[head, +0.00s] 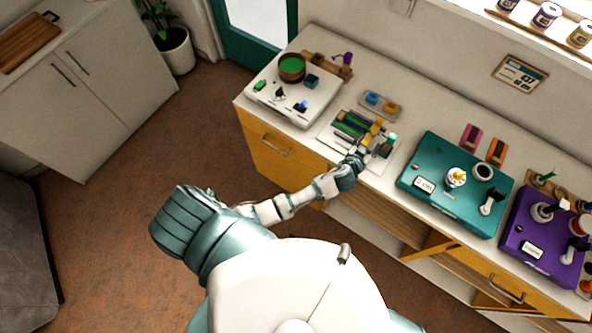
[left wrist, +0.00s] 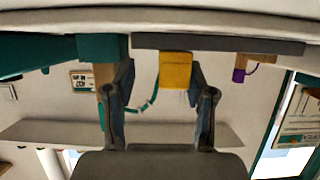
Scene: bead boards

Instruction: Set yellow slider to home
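The slider board (head: 326,141) lies on the counter, with green and dark rails and several coloured blocks. The yellow slider (head: 377,125) shows near its right part; its home mark cannot be made out. My left gripper (head: 361,151) is at the board's near side. In the left wrist view the yellow slider (left wrist: 175,70) is between the fingers of my left gripper (left wrist: 161,82). It is close to the right finger, with a gap to the left finger, so the gripper is open. A teal block (left wrist: 102,47) is left of it. My right gripper is not in view.
A white board with a brown round bowl (head: 291,67) stands left of the slider board. A small grey tray (head: 380,105) with blue and orange pieces lies behind. A teal board (head: 428,204) stands to the right, and a purple board (head: 530,225) beyond it.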

